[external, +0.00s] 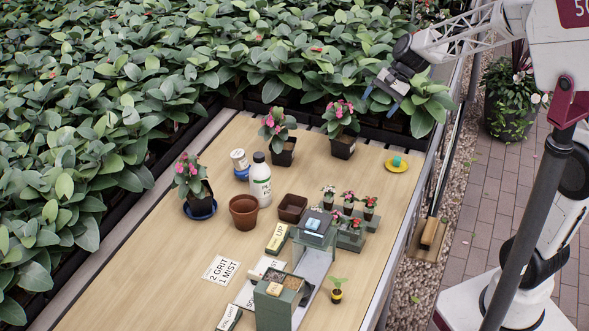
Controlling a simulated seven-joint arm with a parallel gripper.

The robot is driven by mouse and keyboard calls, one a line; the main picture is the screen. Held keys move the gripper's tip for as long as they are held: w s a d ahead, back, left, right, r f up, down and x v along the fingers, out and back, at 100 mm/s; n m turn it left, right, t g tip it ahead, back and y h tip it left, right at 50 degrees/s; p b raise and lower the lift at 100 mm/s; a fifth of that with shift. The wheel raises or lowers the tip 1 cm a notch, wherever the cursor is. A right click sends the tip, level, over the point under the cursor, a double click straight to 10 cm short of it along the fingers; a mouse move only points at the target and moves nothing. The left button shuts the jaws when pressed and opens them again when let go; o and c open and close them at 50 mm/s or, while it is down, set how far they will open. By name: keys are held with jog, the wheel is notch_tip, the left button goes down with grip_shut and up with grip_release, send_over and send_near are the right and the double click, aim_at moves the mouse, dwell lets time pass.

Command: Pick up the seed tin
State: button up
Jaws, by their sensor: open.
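My gripper (380,101) is open and empty, raised over the far right end of the bench by the leafy plants. It is well apart from the tin, up and to the right of it in the picture.
Flowering pots (284,152), a terracotta pot (243,212) and a brown square pot (292,208) stand around the bottle. A grey stand (314,228), small flowers and a green box (276,308) crowd the front right. The left front bench is mostly clear.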

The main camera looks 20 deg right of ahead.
jog(key=w+a+f+m+y, duration=0.2)
jog(key=w+a+f, duration=0.2)
jog(key=w+a, duration=0.25)
jog(key=w+a+f+m+y, duration=0.1)
jog(key=w+a+f+m, duration=0.2)
jog(key=w+a+f, duration=0.3)
jog(key=m+y, duration=0.3)
jog(key=m, duration=0.3)
send_near(239, 161)
jog(key=w+d+f, duration=0.1)
jog(key=w+d, duration=0.1)
jog(key=d, duration=0.1)
jog(key=shift+a+f, duration=0.1)
jog(key=shift+x, duration=2.95)
jog(key=shift+a, duration=0.15)
jog(key=shift+x, duration=2.95)
jog(key=shift+w, duration=0.1)
jog(key=c, duration=1.1)
